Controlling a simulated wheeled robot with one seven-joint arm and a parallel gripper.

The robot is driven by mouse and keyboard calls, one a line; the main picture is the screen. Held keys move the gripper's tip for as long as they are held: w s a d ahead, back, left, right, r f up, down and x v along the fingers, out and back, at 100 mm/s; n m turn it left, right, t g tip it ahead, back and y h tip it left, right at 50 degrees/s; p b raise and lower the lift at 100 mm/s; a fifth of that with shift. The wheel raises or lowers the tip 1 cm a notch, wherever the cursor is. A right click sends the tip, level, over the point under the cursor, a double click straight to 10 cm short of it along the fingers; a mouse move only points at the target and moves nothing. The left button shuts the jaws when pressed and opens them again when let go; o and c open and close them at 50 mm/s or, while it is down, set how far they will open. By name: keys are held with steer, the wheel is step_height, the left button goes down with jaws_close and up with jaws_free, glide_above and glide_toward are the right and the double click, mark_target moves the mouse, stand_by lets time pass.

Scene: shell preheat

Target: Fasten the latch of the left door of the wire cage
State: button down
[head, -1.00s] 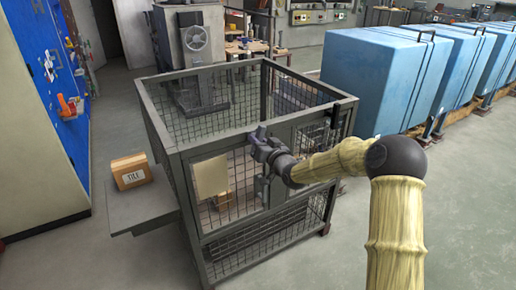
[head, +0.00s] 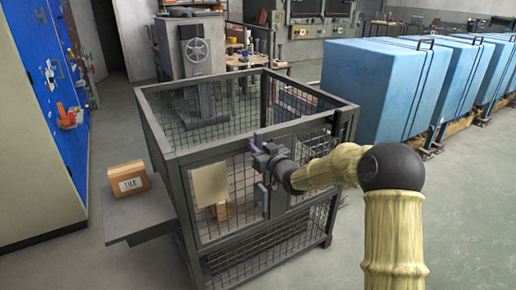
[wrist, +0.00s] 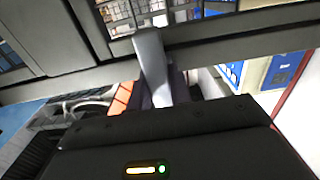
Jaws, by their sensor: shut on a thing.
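The wire cage (head: 205,155) stands mid-view with a dark grey frame and mesh sides. Its left door (head: 238,219) is in the front face and carries a beige plate (head: 211,184). The door looks flush with the frame. My gripper (head: 262,143) is at the upper front, near the door's right edge, below the top rail. In the wrist view, a light grey latch lever (wrist: 152,62) sticks up from between the fingers, against the dark frame. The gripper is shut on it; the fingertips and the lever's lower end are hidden.
A side shelf (head: 140,223) with a cardboard box (head: 128,178) juts out left of the cage. Blue cabinets (head: 375,85) stand behind to the right. A block (head: 222,210) shows inside the cage. The floor at front right is clear.

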steer(key=c, duration=1.3)
jaws_free()
steer(key=v, duration=1.7)
steer(key=shift+s+d+f, duration=0.1)
steer(key=shift+s+d, duration=0.05)
steer(key=shift+d, duration=0.05)
